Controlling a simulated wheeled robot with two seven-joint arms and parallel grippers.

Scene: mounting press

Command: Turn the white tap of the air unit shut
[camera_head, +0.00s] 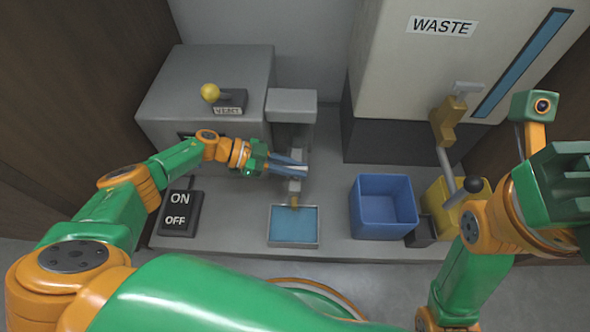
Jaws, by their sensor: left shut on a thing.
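My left gripper (300,169) reaches in from the left, its dark blue fingers pointing right, in front of the grey post of the press (292,104). It is shut on a small pale piece (289,167), which looks like the white tap. The fingers cover much of it, so its turn angle cannot be told. My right gripper (560,185) is at the right edge, partly cut off, and its fingertips do not show clearly.
A grey box (205,75) carries a yellow-knobbed lever (210,93) labelled VENT. An ON/OFF panel (180,213) stands at left front. A blue tray (293,226) lies below the gold nozzle (294,201).

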